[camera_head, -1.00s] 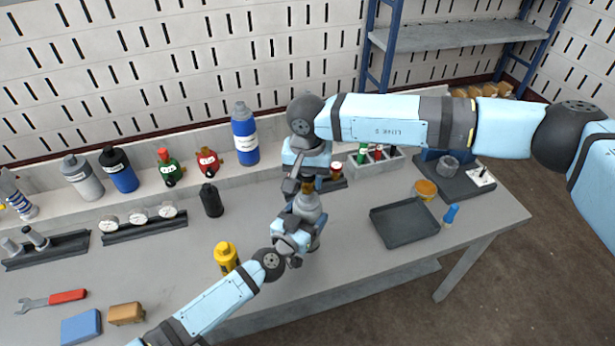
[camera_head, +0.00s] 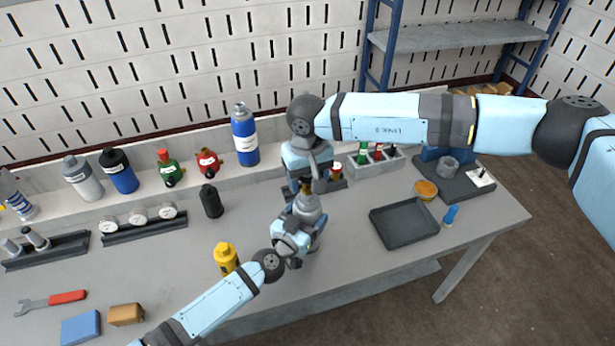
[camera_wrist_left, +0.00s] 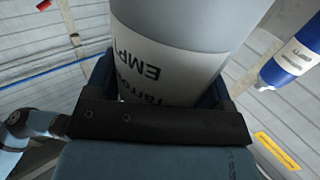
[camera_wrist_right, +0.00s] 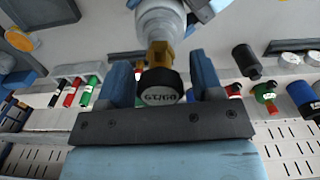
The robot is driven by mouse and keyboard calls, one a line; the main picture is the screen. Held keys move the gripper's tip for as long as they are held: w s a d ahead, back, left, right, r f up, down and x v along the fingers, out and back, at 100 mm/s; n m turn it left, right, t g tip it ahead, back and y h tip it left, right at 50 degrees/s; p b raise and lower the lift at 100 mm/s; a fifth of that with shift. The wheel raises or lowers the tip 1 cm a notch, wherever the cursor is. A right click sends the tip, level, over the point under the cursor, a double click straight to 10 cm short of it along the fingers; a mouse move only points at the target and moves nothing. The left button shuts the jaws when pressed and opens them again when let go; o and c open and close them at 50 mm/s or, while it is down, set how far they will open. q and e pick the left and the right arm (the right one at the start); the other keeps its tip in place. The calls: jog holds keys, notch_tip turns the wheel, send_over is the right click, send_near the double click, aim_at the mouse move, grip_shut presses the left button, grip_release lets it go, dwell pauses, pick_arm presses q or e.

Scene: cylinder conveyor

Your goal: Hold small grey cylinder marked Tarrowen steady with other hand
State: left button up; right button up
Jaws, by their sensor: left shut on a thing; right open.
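The small grey cylinder (camera_head: 308,202) is upright above the bench in the head view. Its white label with "Tarro…" and "EMP…" shows in the left wrist view (camera_wrist_left: 165,68), cut off by the gripper. My left gripper (camera_head: 304,221) is shut on the cylinder's body, one finger on each side. My right gripper (camera_head: 313,182) is above the cylinder's top. In the right wrist view its open fingers (camera_wrist_right: 161,78) stand on both sides of the brass valve (camera_wrist_right: 158,54) and its black knob (camera_wrist_right: 160,87), with gaps beside the knob.
A black bottle (camera_head: 211,201) and a tall blue cylinder (camera_head: 244,135) stand behind. An empty dark tray (camera_head: 404,223) lies to the right. The bench front between the tray and my left arm is clear.

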jog(key=shift+r, duration=1.25)
jog(key=m, duration=0.5)
jog(key=shift+m, duration=0.5)
jog(key=m, duration=0.3)
jog(key=shift+m, duration=1.5)
